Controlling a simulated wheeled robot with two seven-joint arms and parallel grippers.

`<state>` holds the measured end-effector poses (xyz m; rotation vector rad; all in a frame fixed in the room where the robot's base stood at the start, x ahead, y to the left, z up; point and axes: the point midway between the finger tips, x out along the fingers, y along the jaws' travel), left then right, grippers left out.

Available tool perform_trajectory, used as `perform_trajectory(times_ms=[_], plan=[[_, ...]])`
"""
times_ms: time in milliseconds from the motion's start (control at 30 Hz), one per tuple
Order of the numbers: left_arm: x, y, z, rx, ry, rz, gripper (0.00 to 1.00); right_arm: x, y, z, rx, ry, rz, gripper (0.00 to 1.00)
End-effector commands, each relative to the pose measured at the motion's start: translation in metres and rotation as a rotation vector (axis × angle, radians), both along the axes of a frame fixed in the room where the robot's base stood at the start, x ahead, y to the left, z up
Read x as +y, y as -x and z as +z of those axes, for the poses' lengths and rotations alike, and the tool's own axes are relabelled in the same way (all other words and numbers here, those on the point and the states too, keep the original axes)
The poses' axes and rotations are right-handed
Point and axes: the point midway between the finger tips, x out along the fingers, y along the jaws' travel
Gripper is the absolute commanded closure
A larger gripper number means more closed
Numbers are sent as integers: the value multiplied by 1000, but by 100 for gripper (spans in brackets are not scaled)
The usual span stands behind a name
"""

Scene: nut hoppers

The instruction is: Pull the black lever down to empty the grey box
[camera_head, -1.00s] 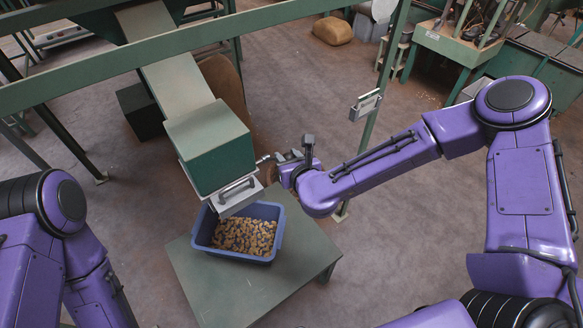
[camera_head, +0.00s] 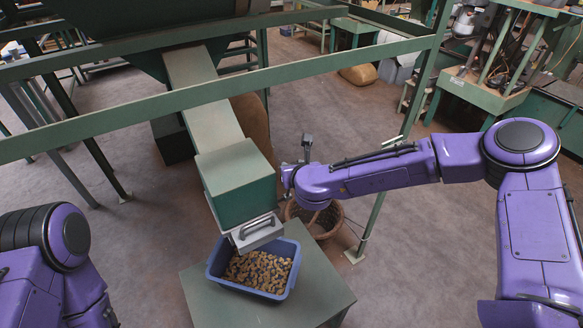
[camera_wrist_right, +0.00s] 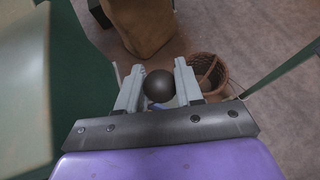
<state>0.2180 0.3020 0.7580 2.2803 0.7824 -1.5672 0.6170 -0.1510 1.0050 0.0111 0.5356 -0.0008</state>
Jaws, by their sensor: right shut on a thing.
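The grey box (camera_head: 238,191), with green-grey sides, hangs at the lower end of a sloping chute in the head view. A pale metal flap with a handle (camera_head: 257,231) is at its lower front. The black lever's round knob (camera_wrist_right: 160,87) sits between the fingers of my right gripper (camera_wrist_right: 159,68), which is shut on it. In the head view that gripper is at the box's right side, its fingers mostly hidden by my wrist. A blue tub (camera_head: 284,293) under the box holds many brown nuts. My left gripper is out of view; only its arm shows.
The tub stands on a small green table (camera_head: 325,293). A wicker basket (camera_head: 328,222) is on the floor behind my right wrist and also shows in the wrist view (camera_wrist_right: 207,72). A green frame rail (camera_head: 330,77) and post (camera_head: 392,165) cross above and behind the right arm.

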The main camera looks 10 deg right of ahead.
Motion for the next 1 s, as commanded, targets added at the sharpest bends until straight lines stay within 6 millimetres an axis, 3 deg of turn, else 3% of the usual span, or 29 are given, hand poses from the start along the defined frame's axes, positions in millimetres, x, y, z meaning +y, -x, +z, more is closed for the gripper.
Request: perform_trajectory(times_ms=[400, 433, 500, 833, 1000], plan=[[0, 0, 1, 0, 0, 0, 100, -1, -4, 5, -5, 0, -4, 100], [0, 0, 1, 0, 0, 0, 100, -1, -4, 5, -5, 0, -4, 58], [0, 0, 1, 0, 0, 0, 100, -1, -3, 5, -4, 0, -4, 41], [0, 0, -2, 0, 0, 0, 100, -1, 2, 4, 1, 0, -4, 41], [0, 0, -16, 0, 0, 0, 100, -1, 31, 20, -3, -1, -2, 41]])
